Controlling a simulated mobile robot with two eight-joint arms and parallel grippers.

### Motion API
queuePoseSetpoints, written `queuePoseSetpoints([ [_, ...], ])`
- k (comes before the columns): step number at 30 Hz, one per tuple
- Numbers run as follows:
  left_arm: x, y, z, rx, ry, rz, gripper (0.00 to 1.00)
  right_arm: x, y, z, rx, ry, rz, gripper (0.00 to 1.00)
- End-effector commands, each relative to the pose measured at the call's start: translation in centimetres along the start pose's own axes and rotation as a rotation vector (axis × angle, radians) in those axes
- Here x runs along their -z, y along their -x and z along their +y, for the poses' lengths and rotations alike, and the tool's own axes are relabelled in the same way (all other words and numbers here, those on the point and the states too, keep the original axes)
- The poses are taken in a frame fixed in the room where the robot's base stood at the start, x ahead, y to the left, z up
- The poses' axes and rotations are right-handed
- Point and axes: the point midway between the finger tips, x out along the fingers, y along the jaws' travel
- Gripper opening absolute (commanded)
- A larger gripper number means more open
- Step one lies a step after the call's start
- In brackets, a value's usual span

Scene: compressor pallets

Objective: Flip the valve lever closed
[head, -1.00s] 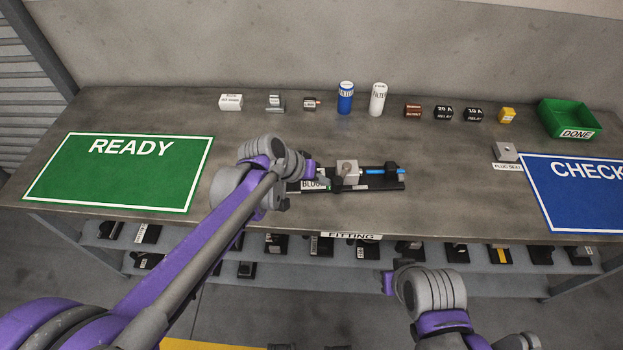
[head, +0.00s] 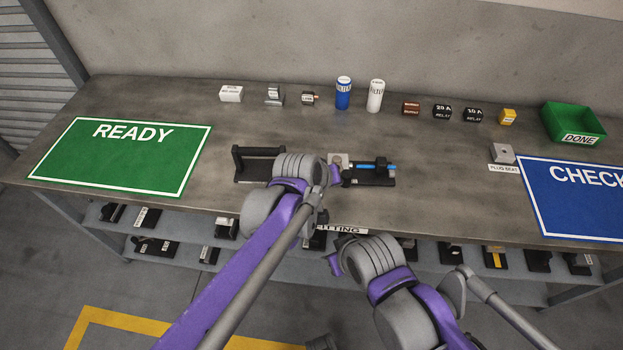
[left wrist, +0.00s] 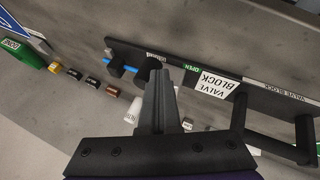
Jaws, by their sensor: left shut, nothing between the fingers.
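The valve block (head: 373,180) lies on the workbench, a black base with a grey metal body, a blue rod (head: 376,167) and a bar handle (head: 258,152) at its left end. The left wrist view shows its base (left wrist: 222,72) with VALVE BLOCK labels and a green OPEN label (left wrist: 192,68). A dark rounded part (left wrist: 152,68), perhaps the lever, sits by my fingertips; contact cannot be told. My left gripper (left wrist: 160,88) is shut and empty. In the head view its arm hides the block's middle. My right gripper (head: 335,262) is in front of the bench, its fingers unclear.
The green READY mat (head: 115,158) is left and the blue CHECK mat (head: 580,200) right. Several small parts, a blue filter (head: 343,94) and a white filter (head: 376,96) line the back. A green DONE bin (head: 573,120) is back right. A shelf below holds several parts.

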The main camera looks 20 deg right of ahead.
Motion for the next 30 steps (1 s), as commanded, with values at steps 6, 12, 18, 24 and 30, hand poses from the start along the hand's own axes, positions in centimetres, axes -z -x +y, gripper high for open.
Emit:
queuePoseSetpoints([
  [6,-0.6,-0.7,1.9,-0.007,-0.015,-0.008,0.00,0.0,0.0,0.0,0.000,0.000,0.000,0.50],
  [12,-0.8,-1.0,2.7,-0.008,-0.015,-0.009,0.00,0.0,0.0,0.0,0.000,0.000,0.000,0.50],
  [18,-0.8,-1.2,3.1,-0.008,-0.015,-0.008,0.00,0.0,0.0,0.0,0.000,0.000,0.000,0.50],
  [24,-0.8,-1.2,3.2,-0.008,-0.015,-0.008,0.00,0.0,0.0,0.0,0.000,0.000,0.000,0.50],
  [30,-0.8,-1.2,3.2,-0.008,-0.015,-0.008,0.00,0.0,0.0,0.0,0.000,0.000,0.000,0.50],
])
